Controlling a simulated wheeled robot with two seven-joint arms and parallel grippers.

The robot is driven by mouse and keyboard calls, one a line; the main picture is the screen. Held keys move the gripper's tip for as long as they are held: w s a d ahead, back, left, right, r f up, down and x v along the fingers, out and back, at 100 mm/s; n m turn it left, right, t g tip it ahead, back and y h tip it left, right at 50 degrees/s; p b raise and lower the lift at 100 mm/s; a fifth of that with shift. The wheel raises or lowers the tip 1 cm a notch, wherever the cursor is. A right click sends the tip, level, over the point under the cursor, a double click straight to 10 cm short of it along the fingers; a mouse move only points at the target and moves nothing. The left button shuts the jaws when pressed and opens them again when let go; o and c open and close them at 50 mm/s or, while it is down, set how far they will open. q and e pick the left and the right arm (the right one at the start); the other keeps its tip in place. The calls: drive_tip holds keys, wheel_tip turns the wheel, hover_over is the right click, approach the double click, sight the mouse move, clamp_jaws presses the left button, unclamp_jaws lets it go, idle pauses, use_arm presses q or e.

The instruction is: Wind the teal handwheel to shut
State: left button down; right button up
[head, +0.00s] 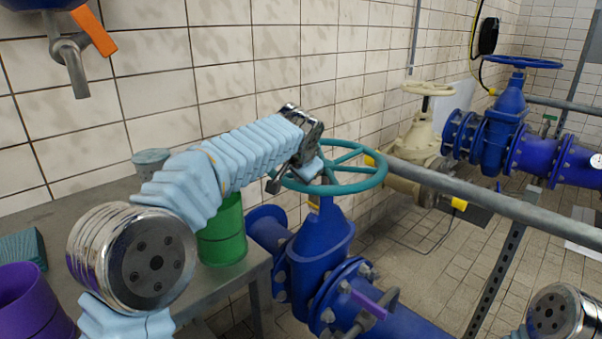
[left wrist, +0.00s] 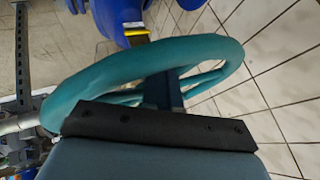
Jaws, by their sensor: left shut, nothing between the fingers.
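The teal handwheel (head: 352,188) sits level on top of a blue valve (head: 318,243) in the middle of the head view. Its rim (left wrist: 150,68) arches across the left wrist view, with spokes and a dark stem behind. My left gripper (head: 276,184) is at the left side of the wheel, overlapping the rim in the picture. It is shut with nothing held. In the left wrist view a dark finger bar (left wrist: 155,127) lies close in front of the rim; I cannot tell if it touches. My arm hides part of the wheel's left side. My right gripper is out of view.
A grey pipe rail (head: 470,193) runs right of the wheel. A cream valve (head: 422,130) and another blue valve (head: 510,100) stand behind. A grey bench (head: 235,278) on the left holds a green container (head: 223,240) and a purple one (head: 30,305). A tiled wall is close behind.

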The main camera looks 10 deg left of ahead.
use_arm(q)
drive_tip(key=shift+w+a, duration=0.2)
drive_tip(key=shift+a, duration=0.25)
drive_tip(key=w+a, duration=0.5)
drive_tip(key=shift+w+a, duration=0.2)
drive_tip(key=shift+w, duration=0.05)
idle(0.7)
drive_tip(key=shift+r, duration=0.1)
idle(0.5)
